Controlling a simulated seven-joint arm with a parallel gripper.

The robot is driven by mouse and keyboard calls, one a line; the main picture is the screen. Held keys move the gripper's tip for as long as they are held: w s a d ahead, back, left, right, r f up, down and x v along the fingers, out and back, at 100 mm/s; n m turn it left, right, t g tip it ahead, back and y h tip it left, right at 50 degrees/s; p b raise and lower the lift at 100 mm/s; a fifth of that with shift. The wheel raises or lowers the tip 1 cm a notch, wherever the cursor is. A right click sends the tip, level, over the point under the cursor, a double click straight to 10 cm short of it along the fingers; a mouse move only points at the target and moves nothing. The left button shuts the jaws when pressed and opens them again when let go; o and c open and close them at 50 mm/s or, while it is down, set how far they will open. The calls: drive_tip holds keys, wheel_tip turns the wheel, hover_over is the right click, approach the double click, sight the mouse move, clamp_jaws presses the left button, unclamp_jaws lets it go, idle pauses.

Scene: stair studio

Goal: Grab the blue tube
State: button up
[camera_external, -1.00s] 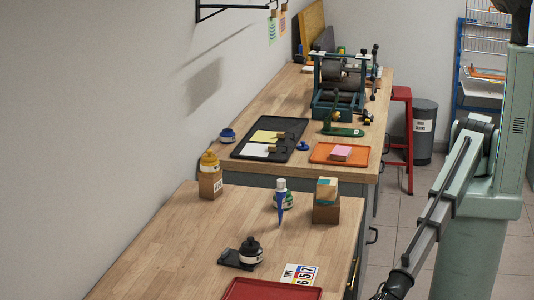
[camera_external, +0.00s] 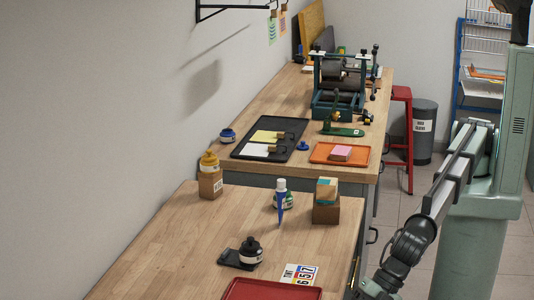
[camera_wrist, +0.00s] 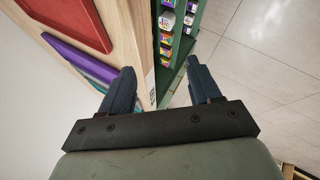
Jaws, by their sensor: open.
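In the external view my wrist reaches the bottom edge and my fingers are out of frame. A long purple and teal item (camera_wrist: 78,58) lies on the bench in the wrist view; I cannot tell what it is.
A red tray (camera_external: 270,290) sits at the bench's near edge. The green shelf (camera_wrist: 184,55) holds small jars.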

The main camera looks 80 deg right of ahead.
drive_tip(key=w+d+r, duration=0.2)
drive_tip(key=w+r, duration=0.3)
drive_tip(key=r, duration=0.1)
drive_tip(key=m+g+h, duration=0.3)
drive_tip(key=g+h, duration=0.1)
drive_tip(key=g, duration=0.1)
approach(282, 180)
drive_tip(key=f, duration=0.4)
drive_tip(key=w+f, duration=0.1)
drive_tip(key=f, duration=0.2)
drive_tip(key=shift+a+f, duration=0.1)
drive_tip(key=shift+a, duration=0.15)
drive_tip(key=shift+s+a+f, duration=0.15)
drive_tip(key=shift+a+f, duration=0.05)
drive_tip(key=shift+f, duration=0.45)
drive_tip(key=shift+s+a+f, duration=0.1)
drive_tip(key=shift+a+f, duration=0.1)
drive_tip(key=shift+f, duration=0.75)
drive_tip(key=shift+s+a+f, duration=0.1)
drive_tip(key=shift+a+f, duration=0.1)
drive_tip(key=shift+f, duration=0.75)
drive_tip(key=shift+c, duration=0.2)
